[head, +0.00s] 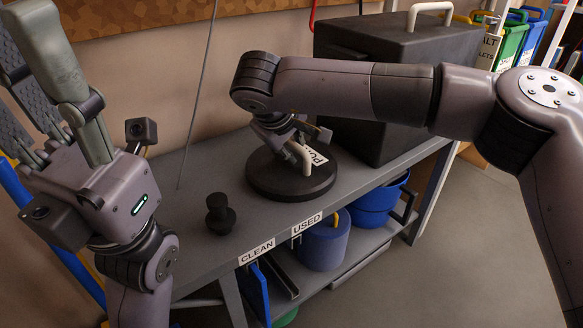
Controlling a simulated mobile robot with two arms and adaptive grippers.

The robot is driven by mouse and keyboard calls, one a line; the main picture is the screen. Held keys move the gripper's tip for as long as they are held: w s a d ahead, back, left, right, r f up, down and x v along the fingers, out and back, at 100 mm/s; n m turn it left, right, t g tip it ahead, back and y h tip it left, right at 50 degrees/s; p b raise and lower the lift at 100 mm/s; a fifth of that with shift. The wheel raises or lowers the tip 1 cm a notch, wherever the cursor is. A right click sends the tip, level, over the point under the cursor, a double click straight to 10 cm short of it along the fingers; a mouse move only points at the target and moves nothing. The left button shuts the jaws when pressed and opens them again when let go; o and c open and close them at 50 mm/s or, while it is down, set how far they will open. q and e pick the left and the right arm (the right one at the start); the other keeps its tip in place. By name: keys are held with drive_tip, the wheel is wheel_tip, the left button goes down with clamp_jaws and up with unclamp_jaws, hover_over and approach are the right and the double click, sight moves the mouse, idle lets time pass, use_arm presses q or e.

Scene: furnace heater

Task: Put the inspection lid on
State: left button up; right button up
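A round dark lid (265,186) with a pale handle (300,158) and a white label lies flat on the grey workbench. My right gripper (292,140) is low over the lid, right at the handle. The gripper's own parts hide some of the handle, and I cannot tell whether the fingers close on it. My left gripper (28,72) is raised at the far left with its fingers pointing up. They are spread apart and empty, away from the lid. I cannot make out an opening that the lid fits.
A large dark box (400,50) with a pale top handle stands behind the lid. A small black knobbed piece (220,214) is on the bench (205,255) left of the lid. Blue containers (322,244) sit on the lower shelf. Floor at right is clear.

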drive_tip(key=shift+c, duration=0.2)
clamp_jaws()
drive_tip(key=shift+r, duration=0.1)
idle(0.4)
